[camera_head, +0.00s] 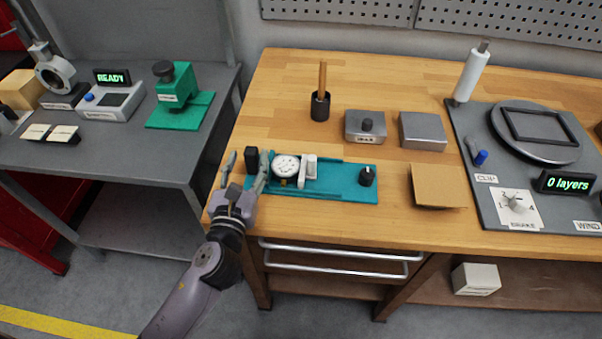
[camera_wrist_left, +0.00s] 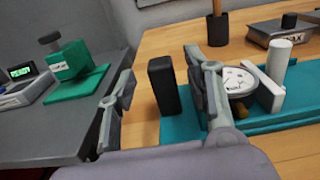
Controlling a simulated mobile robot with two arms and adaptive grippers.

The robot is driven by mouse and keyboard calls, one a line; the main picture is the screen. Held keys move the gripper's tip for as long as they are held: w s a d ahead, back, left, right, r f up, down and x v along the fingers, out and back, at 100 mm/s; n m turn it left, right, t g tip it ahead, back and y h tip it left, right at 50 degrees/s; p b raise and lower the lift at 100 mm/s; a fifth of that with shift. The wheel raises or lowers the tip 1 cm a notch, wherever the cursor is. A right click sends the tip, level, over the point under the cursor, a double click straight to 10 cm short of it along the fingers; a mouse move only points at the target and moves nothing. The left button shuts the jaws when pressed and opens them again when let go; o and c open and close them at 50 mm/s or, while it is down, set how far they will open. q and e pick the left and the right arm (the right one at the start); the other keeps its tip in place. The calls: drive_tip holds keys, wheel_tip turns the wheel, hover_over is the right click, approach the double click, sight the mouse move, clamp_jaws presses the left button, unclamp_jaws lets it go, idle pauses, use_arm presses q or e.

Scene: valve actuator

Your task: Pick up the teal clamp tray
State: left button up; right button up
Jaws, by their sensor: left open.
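The teal clamp tray (camera_head: 333,187) lies on the wooden bench near its front left edge; part of it shows in the left wrist view (camera_wrist_left: 182,128). It carries a white dial gauge (camera_head: 286,167), a pale upright block (camera_head: 309,168), a black knob (camera_head: 367,176) and a black upright block (camera_head: 252,160) at its left end. My left gripper (camera_head: 245,161) is open at that left end. In the left wrist view, the black block (camera_wrist_left: 163,84) appears between my two spread fingers (camera_wrist_left: 160,95); I cannot see contact. My right gripper is out of view.
A black cup (camera_head: 320,106) with a wooden stick stands behind the tray. Grey metal boxes (camera_head: 422,130) and a cardboard square (camera_head: 438,186) lie to the right. A grey side table (camera_head: 130,150) with a green fixture (camera_head: 178,97) stands left, across a gap.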

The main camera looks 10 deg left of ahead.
sight(249, 157)
use_arm(q)
drive_tip(key=w, duration=0.3)
drive_tip(key=shift+w+f, duration=0.1)
drive_tip(key=shift+w, duration=0.1)
drive_tip(key=shift+s, duration=0.1)
drive_tip(key=shift+c, duration=0.2)
clamp_jaws()
idle(0.4)
